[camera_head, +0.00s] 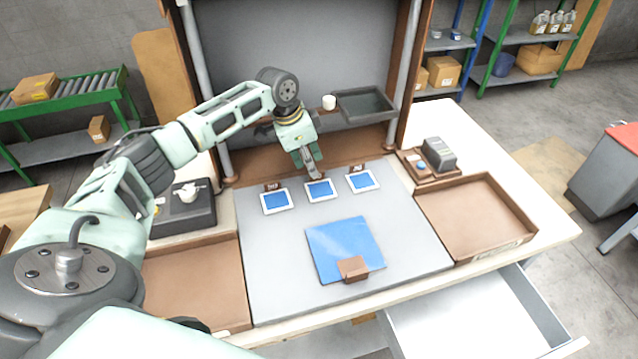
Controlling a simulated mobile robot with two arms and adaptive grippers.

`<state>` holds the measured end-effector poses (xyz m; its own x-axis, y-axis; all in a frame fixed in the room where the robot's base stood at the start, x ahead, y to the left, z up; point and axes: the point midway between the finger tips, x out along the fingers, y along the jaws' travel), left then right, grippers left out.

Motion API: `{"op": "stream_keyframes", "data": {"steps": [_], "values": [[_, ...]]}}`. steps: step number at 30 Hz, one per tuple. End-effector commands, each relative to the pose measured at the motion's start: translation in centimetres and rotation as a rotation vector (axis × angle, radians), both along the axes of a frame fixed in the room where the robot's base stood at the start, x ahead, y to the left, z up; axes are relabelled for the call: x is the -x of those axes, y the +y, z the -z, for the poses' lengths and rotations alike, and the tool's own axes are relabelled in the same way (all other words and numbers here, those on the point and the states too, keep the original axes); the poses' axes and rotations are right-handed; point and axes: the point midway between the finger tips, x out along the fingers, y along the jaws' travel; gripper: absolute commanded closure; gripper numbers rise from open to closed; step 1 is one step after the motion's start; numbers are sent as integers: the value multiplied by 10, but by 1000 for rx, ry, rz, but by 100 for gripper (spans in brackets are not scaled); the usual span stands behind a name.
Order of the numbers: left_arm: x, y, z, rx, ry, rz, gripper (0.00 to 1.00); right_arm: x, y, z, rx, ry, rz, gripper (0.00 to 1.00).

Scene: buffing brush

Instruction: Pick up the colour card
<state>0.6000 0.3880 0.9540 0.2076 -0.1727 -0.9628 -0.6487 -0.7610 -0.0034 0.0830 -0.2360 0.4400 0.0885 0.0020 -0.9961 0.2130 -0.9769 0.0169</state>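Three small blue cards with white borders lie in a row on the grey work mat: a left card (276,201), a middle card (321,190) and a right card (361,181). Each has a small brown tag holder behind it. I cannot tell which one the task means. My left gripper (311,172) points down just behind and above the middle card. Its fingers are too small and overlapped to show whether they are open or shut. I see nothing clearly held. My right gripper is not in view.
A larger blue panel (335,245) with a brown block (353,269) lies at the mat's front. Brown trays flank the mat: a left tray (195,285) and a right tray (480,215). A drawer (470,325) is open in front.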

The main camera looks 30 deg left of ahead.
Motion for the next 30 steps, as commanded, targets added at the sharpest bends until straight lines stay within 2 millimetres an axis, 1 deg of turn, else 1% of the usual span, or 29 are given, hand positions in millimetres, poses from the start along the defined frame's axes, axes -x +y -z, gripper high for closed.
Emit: {"op": "stream_keyframes", "data": {"steps": [1, 2, 3, 7, 10, 15, 25, 26, 30], "values": [[-4, -4, 4, 2, 3, 0, 69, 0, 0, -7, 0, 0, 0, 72], [-6, -6, 8, 2, 3, 0, 69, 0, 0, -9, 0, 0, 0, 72], [-7, -7, 15, 3, 5, 0, 69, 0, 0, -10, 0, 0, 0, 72], [-9, -8, 29, 2, 3, 1, 69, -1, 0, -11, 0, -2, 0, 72], [-10, -9, 32, 1, 2, 1, 69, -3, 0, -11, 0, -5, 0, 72], [-10, -8, 32, 0, 1, 1, 69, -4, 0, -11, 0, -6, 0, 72], [-10, -8, 32, 1, 1, 0, 98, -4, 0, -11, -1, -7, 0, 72], [-10, -8, 32, 1, 1, 0, 100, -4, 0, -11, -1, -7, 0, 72], [-10, -8, 32, 1, 1, 0, 100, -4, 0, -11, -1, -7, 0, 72]]}}
